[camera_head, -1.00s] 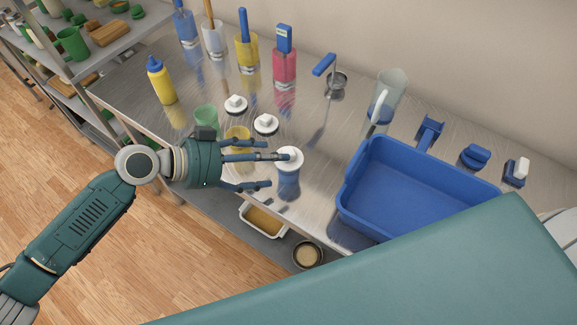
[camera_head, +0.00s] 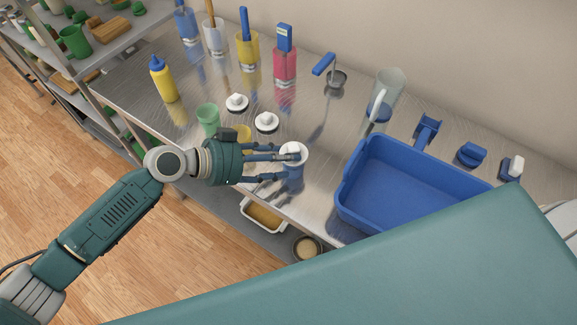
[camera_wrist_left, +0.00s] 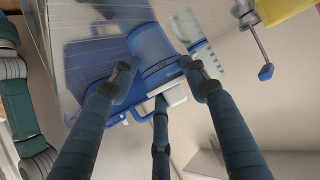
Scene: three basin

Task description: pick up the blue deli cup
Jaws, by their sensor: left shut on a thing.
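The blue deli cup (camera_head: 292,173) is near the front edge of the steel counter, with a white top. My left gripper (camera_head: 297,161) reaches across from the left, its fingers around the cup's side. In the left wrist view the blue cup (camera_wrist_left: 151,44) sits between the fingertips of the gripper (camera_wrist_left: 160,78), which is shut on it. I cannot tell whether its base is clear of the counter. My right gripper does not show.
A green cup (camera_head: 208,117), a yellow cup (camera_head: 243,136) and two white lids (camera_head: 237,102) (camera_head: 266,121) stand close by. A blue basin (camera_head: 400,187) is to the right.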

